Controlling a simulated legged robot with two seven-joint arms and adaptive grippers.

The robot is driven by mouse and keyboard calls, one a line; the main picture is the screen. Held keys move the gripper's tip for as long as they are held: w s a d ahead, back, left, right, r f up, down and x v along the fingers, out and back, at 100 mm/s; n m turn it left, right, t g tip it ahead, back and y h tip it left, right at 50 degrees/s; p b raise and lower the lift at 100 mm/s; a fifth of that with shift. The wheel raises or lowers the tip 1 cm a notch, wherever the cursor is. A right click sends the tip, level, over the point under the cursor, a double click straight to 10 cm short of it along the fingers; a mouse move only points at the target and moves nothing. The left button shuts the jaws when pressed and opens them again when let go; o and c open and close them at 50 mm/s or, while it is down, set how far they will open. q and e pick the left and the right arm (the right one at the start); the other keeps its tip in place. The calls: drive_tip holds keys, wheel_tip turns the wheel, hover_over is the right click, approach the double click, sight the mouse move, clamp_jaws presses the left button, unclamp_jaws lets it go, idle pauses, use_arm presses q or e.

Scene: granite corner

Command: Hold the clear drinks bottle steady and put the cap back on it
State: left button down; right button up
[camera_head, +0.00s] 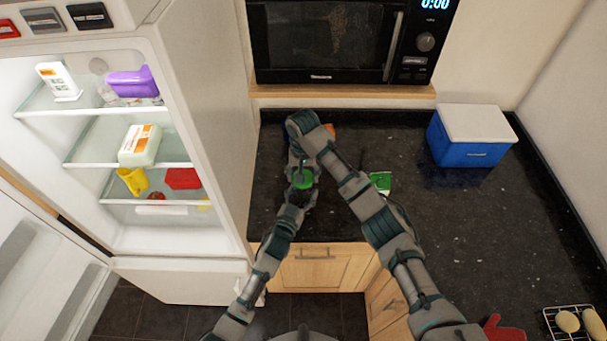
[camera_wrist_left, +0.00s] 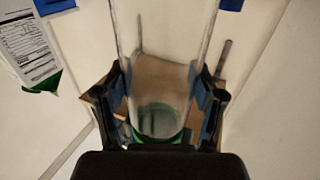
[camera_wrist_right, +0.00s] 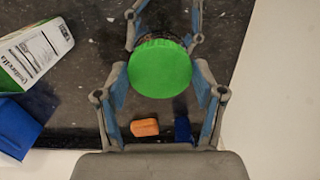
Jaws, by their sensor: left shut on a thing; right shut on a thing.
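The clear drinks bottle (camera_wrist_left: 165,50) stands between the fingers of my left gripper (camera_wrist_left: 161,92), which is shut on it. A green ring shows low on the bottle in the left wrist view. The bright green cap (camera_wrist_right: 160,68) is between the fingers of my right gripper (camera_wrist_right: 162,88), which is shut on it. The cap also shows in the head view (camera_head: 302,178), just above my left gripper. In the right wrist view the cap lines up over my left gripper's fingers and hides the bottle. I cannot tell whether the cap touches the bottle's mouth.
An orange block (camera_wrist_right: 145,127) is on the dark counter (camera_head: 460,220). A blue cooler with white lid (camera_head: 472,138) stands at the back right. The open fridge (camera_head: 205,130) is at the left. The right counter is mostly clear.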

drive_tip(key=m, duration=0.6)
drive_tip(key=shift+a, duration=0.25)
drive_tip(key=m, duration=0.3)
drive_tip(key=shift+m, duration=0.4)
drive_tip(key=m, duration=0.5)
drive_tip(key=shift+w, duration=0.2)
drive_tip(key=m, duration=0.5)
drive_tip(key=shift+w+m, duration=0.1)
drive_tip(key=shift+m, duration=0.3)
drive_tip(key=m, duration=0.4)
drive_tip(key=shift+w+d+m, duration=0.1)
drive_tip(key=shift+m, duration=0.3)
drive_tip(key=m, duration=0.2)
drive_tip(key=shift+m, duration=0.3)
drive_tip(key=shift+d, duration=0.1)
drive_tip(key=o, duration=0.8)
drive_tip(key=shift+c, duration=0.2)
